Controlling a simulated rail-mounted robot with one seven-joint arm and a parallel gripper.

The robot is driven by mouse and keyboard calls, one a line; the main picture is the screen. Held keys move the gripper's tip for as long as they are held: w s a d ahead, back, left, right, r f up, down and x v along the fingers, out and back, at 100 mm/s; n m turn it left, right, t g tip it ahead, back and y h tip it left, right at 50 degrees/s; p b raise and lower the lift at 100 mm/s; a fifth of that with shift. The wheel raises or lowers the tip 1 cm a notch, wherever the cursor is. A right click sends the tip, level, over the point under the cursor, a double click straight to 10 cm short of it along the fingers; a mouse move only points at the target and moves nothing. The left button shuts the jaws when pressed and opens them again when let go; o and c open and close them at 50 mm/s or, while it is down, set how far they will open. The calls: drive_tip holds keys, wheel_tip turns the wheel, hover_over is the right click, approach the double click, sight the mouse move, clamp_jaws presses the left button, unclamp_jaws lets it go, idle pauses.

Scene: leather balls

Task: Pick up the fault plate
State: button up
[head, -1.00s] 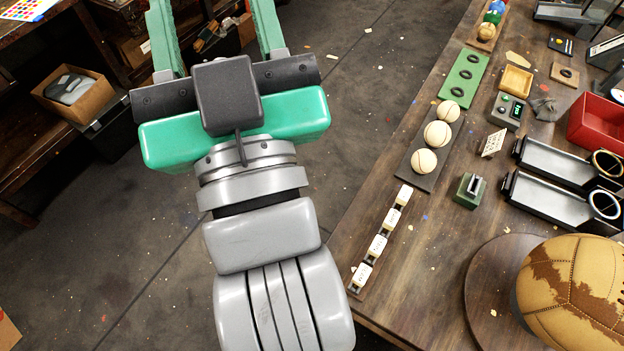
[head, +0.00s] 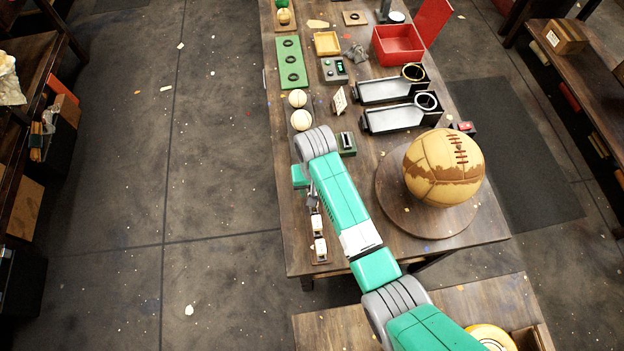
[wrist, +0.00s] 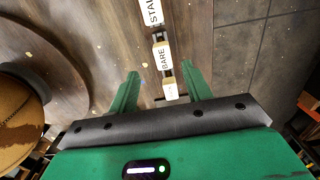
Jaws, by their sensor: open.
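Small white labelled plates stand in a row on a narrow wooden strip near the table's left edge. In the wrist view one reads "BARE" (wrist: 162,56), one at the top edge starts "STA" (wrist: 152,13), and a smaller-looking one (wrist: 170,91) has lettering I cannot read. My gripper (wrist: 162,78) is open and points down over the row. The unreadable plate shows between its fingers, with no visible contact. In the head view two plates (head: 320,248) show below my arm; the others are hidden or unclear. I cannot tell which plate is the fault plate.
A tan stitched ball (head: 440,170) rests on a round wooden turntable (head: 392,205) right of my arm. White balls (head: 301,120), a small green device (head: 346,143) and black trays (head: 385,120) stand farther back. Floor lies open left of the table.

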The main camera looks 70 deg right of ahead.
drive_tip(key=f, duration=0.4)
drive_tip(key=f+b, duration=0.1)
drive_tip(key=f, duration=0.2)
drive_tip(key=shift+w+f, duration=0.2)
drive_tip(key=shift+f, duration=0.15)
drive_tip(key=c, duration=1)
drive_tip(key=shift+r, duration=0.15)
